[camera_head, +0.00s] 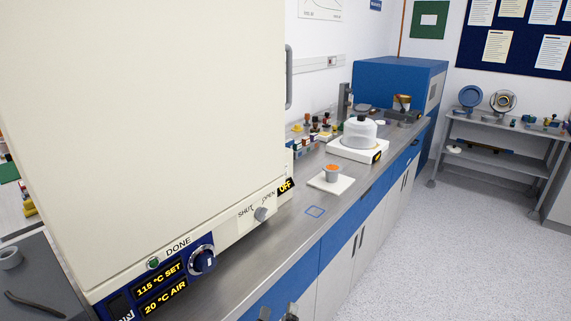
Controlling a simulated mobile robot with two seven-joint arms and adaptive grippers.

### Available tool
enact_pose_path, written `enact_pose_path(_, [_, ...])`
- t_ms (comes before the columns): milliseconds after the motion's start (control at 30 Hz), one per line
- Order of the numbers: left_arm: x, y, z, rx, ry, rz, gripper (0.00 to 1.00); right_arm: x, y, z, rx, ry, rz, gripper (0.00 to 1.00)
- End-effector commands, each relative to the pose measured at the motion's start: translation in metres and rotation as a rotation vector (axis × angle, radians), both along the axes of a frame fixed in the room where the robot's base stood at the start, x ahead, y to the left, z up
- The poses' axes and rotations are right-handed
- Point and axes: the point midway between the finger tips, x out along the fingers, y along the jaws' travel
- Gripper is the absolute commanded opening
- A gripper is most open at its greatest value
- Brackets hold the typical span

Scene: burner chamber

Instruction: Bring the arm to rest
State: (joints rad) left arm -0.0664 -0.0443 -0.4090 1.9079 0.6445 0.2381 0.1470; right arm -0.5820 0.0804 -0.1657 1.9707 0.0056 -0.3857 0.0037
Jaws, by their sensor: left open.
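My left gripper (278,313) shows only as two dark fingertips at the bottom edge. They are apart, with nothing seen between them, in front of the counter's blue and white cabinet fronts. The rest of my left arm is out of the picture, and my right gripper is not in view. A big cream oven (150,120) fills the left side, its door shut. Its panel reads 115 °C SET and 20 °C AIR, with DONE beside a green lamp. A small cup with orange contents (332,173) stands on a white pad (343,185) on the steel counter (300,245).
A blue cabinet (392,85) stands behind. A grey cart (500,135) is at the right. The floor (430,250) is clear.

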Motion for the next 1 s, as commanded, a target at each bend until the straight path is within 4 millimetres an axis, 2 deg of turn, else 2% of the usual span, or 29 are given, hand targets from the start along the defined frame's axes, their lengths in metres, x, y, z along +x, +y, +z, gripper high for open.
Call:
enact_pose_path(33, [-0.015, 0.007, -0.033, 0.179, 0.08, -0.037, 0.41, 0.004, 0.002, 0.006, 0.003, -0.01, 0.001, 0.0])
enact_pose_path(100, [-0.038, 0.02, -0.081, 0.399, 0.193, -0.087, 0.41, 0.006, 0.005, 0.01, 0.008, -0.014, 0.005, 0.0])
enact_pose_path(200, [-0.077, 0.051, -0.14, 0.64, 0.351, -0.14, 0.41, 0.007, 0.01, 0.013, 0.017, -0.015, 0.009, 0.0])
enact_pose_path(300, [-0.122, 0.09, -0.187, 0.831, 0.502, -0.179, 0.41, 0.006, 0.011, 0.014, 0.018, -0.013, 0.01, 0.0])
enact_pose_path(400, [-0.168, 0.13, -0.219, 0.966, 0.633, -0.201, 0.41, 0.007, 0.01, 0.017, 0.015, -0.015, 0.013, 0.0])
enact_pose_path(533, [-0.217, 0.171, -0.238, 1.052, 0.739, -0.202, 0.41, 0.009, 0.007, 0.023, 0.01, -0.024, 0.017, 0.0])
enact_pose_path(667, [-0.247, 0.186, -0.246, 1.06, 0.79, -0.203, 0.41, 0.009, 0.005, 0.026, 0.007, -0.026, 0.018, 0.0])
enact_pose_path(767, [-0.256, 0.188, -0.248, 1.058, 0.805, -0.207, 0.41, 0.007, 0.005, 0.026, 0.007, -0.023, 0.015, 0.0])
enact_pose_path(1000, [-0.256, 0.187, -0.249, 1.056, 0.805, -0.208, 0.41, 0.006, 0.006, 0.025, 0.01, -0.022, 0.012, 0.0])
